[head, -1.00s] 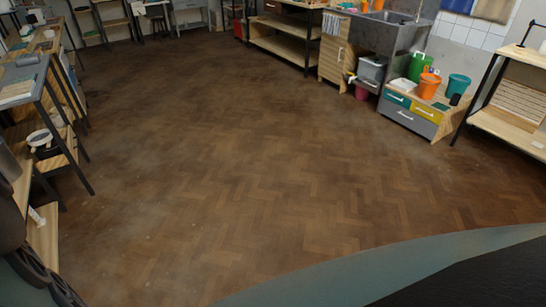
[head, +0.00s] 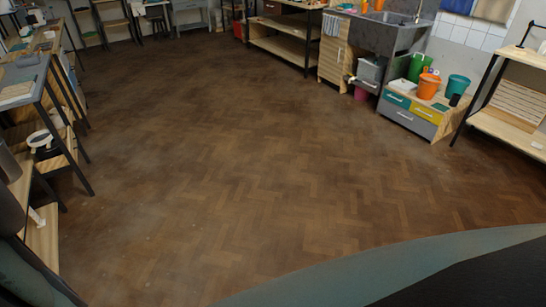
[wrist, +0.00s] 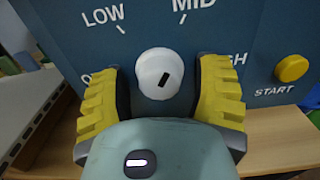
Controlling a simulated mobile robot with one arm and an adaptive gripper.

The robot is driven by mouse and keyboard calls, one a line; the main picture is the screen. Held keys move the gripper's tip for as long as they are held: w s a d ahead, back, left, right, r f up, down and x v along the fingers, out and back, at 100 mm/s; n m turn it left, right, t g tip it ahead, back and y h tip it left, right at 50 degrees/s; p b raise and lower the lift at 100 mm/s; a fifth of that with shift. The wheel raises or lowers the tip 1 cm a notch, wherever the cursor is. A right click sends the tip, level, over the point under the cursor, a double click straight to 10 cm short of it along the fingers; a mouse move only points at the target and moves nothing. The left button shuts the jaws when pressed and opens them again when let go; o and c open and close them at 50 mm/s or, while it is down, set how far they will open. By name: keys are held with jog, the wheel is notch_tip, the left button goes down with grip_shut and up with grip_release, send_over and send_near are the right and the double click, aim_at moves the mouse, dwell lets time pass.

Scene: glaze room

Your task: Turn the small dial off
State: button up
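A small white round dial (wrist: 150,68) with a short black mark sits on a dark blue panel (wrist: 215,32) in the wrist view. The mark tilts toward the upper right, roughly in line with the MID tick. LOW is at upper left, MID at upper right; the labels at left and right are partly covered by my fingers. My gripper (wrist: 160,75) is open, its yellow ridged fingers on either side of the dial, with visible gaps to it. Contact depth cannot be told. The head view shows neither the dial nor my gripper's fingers.
A yellow START button (wrist: 291,68) is right of my right finger. A wooden surface (wrist: 285,138) lies below the panel. In the head view, the parquet floor (head: 230,170) is clear; benches (head: 62,115) line the left, and a drawer unit (head: 408,118) with buckets stands at right.

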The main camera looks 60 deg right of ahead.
jog(key=c, duration=0.9)
jog(key=shift+d+f, duration=0.1)
jog(key=shift+d, duration=0.05)
grip_shut()
